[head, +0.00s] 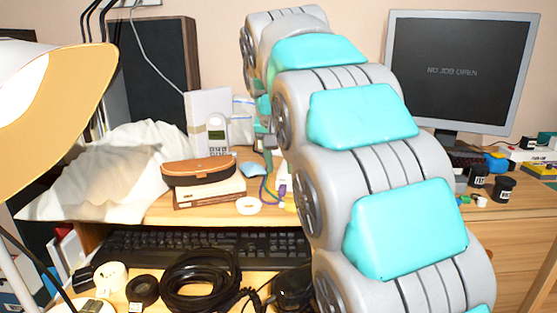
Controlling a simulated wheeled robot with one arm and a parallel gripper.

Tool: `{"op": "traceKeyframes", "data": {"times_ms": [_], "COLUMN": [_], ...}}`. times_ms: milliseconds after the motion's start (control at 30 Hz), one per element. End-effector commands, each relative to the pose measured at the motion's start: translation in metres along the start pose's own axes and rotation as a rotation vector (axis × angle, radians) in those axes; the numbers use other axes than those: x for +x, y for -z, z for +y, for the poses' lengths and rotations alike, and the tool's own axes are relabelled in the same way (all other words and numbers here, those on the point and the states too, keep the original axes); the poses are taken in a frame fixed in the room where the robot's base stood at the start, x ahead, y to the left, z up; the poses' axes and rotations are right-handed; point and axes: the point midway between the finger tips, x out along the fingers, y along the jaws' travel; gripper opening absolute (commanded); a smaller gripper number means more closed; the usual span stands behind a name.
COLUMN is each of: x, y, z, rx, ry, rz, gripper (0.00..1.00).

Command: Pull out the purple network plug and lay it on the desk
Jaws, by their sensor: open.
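A small purple plug (282,190) shows low on a narrow white box (283,173) on the desk shelf, just left of my arm. A blue-purple cable (265,190) loops beside it. The plug is tiny here, and how deep it sits cannot be told. My gripper (267,156) hangs from the far end of my arm, a little above and left of the plug. It is open and appears apart from the plug, with nothing seen between its fingers. My arm hides what lies to the right.
A brown case on a box (205,180), a white tape roll (248,205) and a phone (216,132) stand left of the plug. A keyboard (200,247) and coiled black cable (200,283) lie in front. A monitor (460,70) and black pots (503,188) are at right.

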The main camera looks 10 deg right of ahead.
Motion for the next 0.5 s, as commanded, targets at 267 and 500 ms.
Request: {"op": "traceKeyframes", "data": {"times_ms": [267,500], "x": [0.038,0.067], "y": [-0.002,-0.002], "z": [0.000,0.001], "rx": [0.000,0.000], "ry": [0.000,-0.002], "rz": [-0.002,-0.004], "gripper": [0.42,0.42]}}
